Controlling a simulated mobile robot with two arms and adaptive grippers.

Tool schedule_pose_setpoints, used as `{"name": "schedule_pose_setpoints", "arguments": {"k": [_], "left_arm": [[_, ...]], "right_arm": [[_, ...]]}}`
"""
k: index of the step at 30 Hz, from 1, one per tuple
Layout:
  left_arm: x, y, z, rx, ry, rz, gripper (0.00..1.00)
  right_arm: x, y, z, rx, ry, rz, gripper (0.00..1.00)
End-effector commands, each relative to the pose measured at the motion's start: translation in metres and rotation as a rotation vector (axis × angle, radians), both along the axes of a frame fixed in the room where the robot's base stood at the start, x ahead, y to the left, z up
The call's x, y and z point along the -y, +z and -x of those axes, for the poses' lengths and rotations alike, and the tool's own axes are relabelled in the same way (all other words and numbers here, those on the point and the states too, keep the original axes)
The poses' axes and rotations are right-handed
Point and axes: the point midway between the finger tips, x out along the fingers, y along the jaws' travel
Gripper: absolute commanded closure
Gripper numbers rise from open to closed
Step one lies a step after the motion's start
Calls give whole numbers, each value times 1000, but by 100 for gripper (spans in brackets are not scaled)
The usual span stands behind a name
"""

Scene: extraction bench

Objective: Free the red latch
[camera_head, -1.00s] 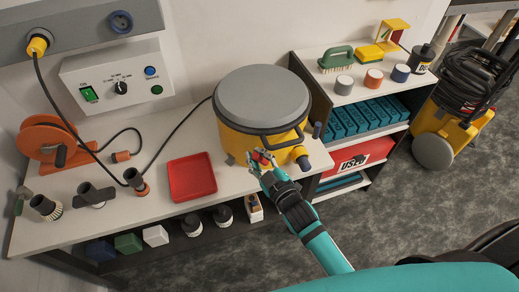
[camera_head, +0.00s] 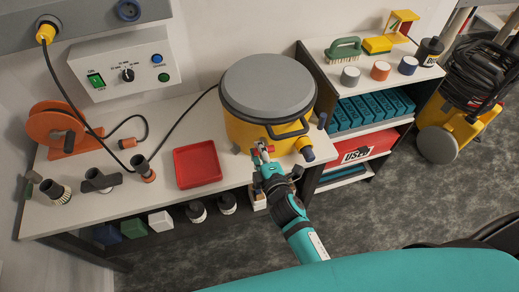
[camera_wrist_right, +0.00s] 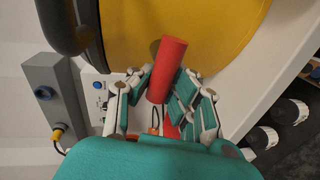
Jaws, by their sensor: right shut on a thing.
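The red latch (camera_head: 270,149) is on the front of a yellow drum-shaped vessel (camera_head: 245,133) with a grey lid (camera_head: 267,86). In the right wrist view the latch (camera_wrist_right: 167,67) is a red cylinder, tilted, in front of the yellow wall. My right gripper (camera_head: 260,153) reaches it from the front. In the right wrist view its fingers (camera_wrist_right: 160,92) are closed on the lower part of the red cylinder, one on each side. The fingers hide part of the latch in the head view. My left gripper is in neither view now.
A black handle (camera_head: 288,131) and a yellow outlet with a dark end (camera_head: 305,150) are close right of the gripper. A red tray (camera_head: 197,166) lies on the bench to the left. Shelves with teal boxes (camera_head: 368,110) stand to the right.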

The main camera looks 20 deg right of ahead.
Motion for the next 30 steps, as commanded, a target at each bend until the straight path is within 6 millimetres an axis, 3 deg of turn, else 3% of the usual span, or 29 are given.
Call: {"name": "schedule_pose_setpoints", "arguments": {"k": [9, 25, 26, 30], "left_arm": [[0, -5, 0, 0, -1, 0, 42], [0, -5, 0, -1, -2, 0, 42], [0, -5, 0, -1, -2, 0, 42], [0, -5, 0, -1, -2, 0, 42]], "right_arm": [[-1, -4, 1, 2, 1, 111, 100], [0, -5, 1, 2, 2, 134, 100], [0, -5, 1, 2, 2, 134, 83], [0, -4, 1, 2, 1, 132, 65]]}}
